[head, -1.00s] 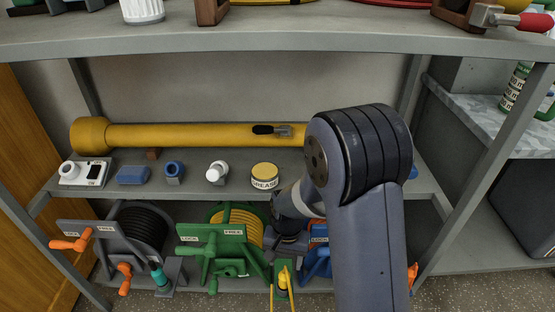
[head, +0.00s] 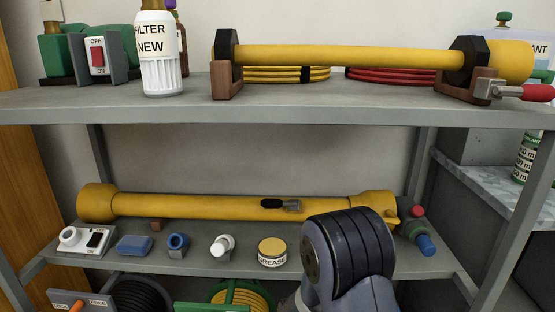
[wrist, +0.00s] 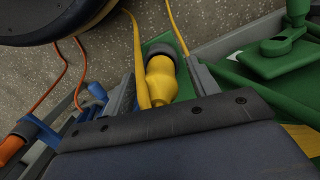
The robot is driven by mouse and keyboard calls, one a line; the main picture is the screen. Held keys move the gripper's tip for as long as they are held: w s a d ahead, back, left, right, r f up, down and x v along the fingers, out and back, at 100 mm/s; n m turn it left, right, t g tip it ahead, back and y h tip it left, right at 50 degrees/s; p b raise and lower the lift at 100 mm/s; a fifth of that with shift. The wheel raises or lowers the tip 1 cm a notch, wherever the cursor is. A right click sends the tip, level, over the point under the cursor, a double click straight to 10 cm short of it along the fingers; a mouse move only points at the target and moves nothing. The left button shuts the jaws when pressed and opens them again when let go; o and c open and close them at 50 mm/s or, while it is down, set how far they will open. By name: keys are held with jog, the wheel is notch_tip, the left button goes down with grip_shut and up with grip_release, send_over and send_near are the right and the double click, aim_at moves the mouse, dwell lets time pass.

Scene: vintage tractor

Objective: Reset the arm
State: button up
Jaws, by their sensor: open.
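My arm (head: 347,255) rises from the bottom of the head view in front of the lower shelf, bent at a thick dark joint. My gripper (wrist: 160,82) is out of the head view. In the wrist view its two dark fingers are apart, pointing down toward the speckled floor. A yellow plug-like piece (wrist: 160,82) with a dark end shows between the fingers, near a green stand. I cannot tell whether the fingers touch it.
The middle shelf holds a long yellow tube (head: 225,206), a grease tin (head: 272,252) and small fittings. The top shelf carries a filter bottle (head: 160,55) and a yellow shaft (head: 345,57) on brackets. A green reel frame (wrist: 285,50) and orange cord (wrist: 70,70) lie close to my gripper.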

jog(key=shift+f, duration=0.1)
jog(key=shift+f, duration=0.2)
jog(key=r+p, duration=0.1)
jog(key=r, duration=0.2)
jog(key=r+p, duration=0.2)
jog(key=r, duration=0.2)
jog(key=w+r+p, duration=0.1)
jog(key=r, duration=0.3)
jog(key=shift+d+r+p, duration=0.1)
jog(key=shift+r+p, duration=0.05)
jog(key=shift+p, duration=0.15)
jog(key=f+b, duration=0.1)
jog(key=f, duration=0.3)
jog(key=f+b, duration=0.2)
jog(key=f, duration=0.1)
jog(key=s+f+b, duration=0.1)
jog(key=f+b, duration=0.1)
jog(key=f, duration=0.2)
jog(key=shift+f, duration=0.3)
notch_tip(320, 180, up, 5)
jog(key=p, duration=0.3)
jog(key=shift+p, duration=0.3)
jog(key=shift+r+p, duration=1.25)
jog(key=shift+r, duration=0.8)
jog(key=shift+s, duration=0.1)
